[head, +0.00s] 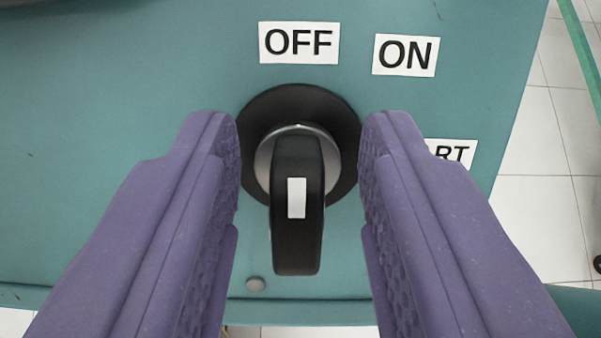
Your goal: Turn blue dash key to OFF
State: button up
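The dash key (297,240) has a black handle with a white mark, set on a silver lock inside a round black bezel (262,108). The handle's long axis runs nearly straight up and down in the picture, in line with the OFF label (299,43) above it. The ON label (405,55) is at the upper right. A third label (455,152), partly hidden by my right finger, shows "RT". My gripper (300,150) is open, its purple fingers on either side of the key with a gap on both sides.
The labels and key are on a teal panel (120,70). A small round grey stud (255,284) is below left of the key. The panel's right edge slants down, with white floor tiles (545,200) and a green bar (582,45) beyond.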

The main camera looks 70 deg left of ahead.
jog(key=p+v, duration=0.3)
jog(key=v, duration=0.4)
jog(key=shift+s+d+r+p, duration=0.15)
jog(key=shift+d+r+p, duration=0.05)
jog(key=shift+d+p, duration=0.15)
